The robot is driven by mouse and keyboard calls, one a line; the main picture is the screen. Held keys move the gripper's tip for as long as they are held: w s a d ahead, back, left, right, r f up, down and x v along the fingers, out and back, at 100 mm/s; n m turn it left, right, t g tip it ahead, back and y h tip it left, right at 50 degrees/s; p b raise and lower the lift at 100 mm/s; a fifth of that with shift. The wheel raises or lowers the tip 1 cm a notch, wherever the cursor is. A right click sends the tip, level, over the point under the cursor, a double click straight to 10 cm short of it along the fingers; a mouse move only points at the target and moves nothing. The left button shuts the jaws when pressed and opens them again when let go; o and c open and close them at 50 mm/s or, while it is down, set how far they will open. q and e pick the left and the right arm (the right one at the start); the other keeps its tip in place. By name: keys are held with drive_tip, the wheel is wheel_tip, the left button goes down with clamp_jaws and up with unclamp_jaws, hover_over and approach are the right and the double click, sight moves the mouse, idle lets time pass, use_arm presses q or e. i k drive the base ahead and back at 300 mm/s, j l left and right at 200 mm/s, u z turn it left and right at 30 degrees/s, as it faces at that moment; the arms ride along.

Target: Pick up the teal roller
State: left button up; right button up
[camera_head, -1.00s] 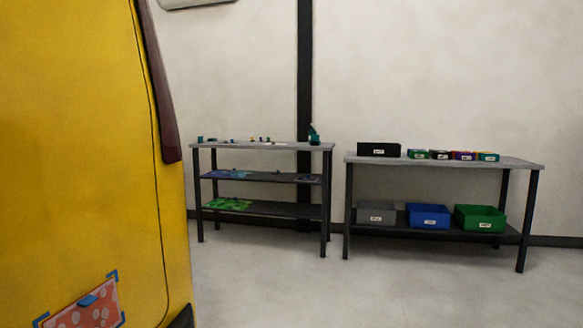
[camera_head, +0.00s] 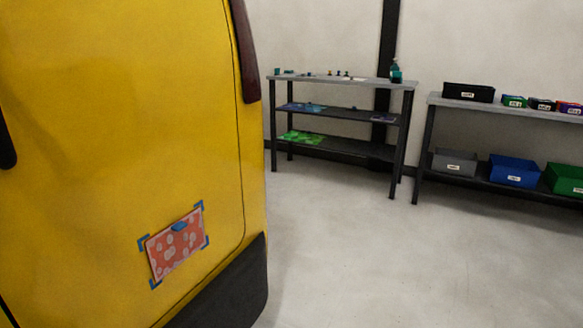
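No object is clearly recognisable as the teal roller. Several small items, some teal, stand on the top of the grey three-level table (camera_head: 373,82) across the room, too small to tell apart. A larger teal item (camera_head: 395,72) stands upright at the right end of that top. On the yellow vehicle (camera_head: 120,120) at the left, a red patterned sheet (camera_head: 172,252) is fixed with blue corner tape, and a small blue object (camera_head: 180,227) sits on its upper part. Neither of my grippers is in view.
A second table (camera_head: 520,109) at the right holds a black box (camera_head: 469,92) and small boxes on top. Grey (camera_head: 455,162), blue (camera_head: 514,171) and green (camera_head: 566,179) bins are on its lower shelf. The floor (camera_head: 350,260) between vehicle and tables is clear.

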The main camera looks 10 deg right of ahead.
sight(398, 75)
drive_tip(key=i+l+z, duration=0.55)
drive_tip(key=i+l, duration=0.2)
drive_tip(key=i+l+z, duration=0.3)
drive_tip(key=i, duration=0.4)
drive_tip(key=i+z, duration=0.3)
drive_tip(key=i, duration=0.4)
drive_tip(key=i+u, duration=0.4)
drive_tip(key=i, duration=0.35)
drive_tip(key=i+l+u, duration=0.2)
drive_tip(key=i+u, duration=0.2)
drive_tip(key=i, duration=0.3)
drive_tip(key=i+j, duration=0.4)
drive_tip(key=i, duration=0.2)
drive_tip(key=i+j+z, duration=0.1)
drive_tip(key=i+j, duration=0.35)
drive_tip(key=i, duration=0.15)
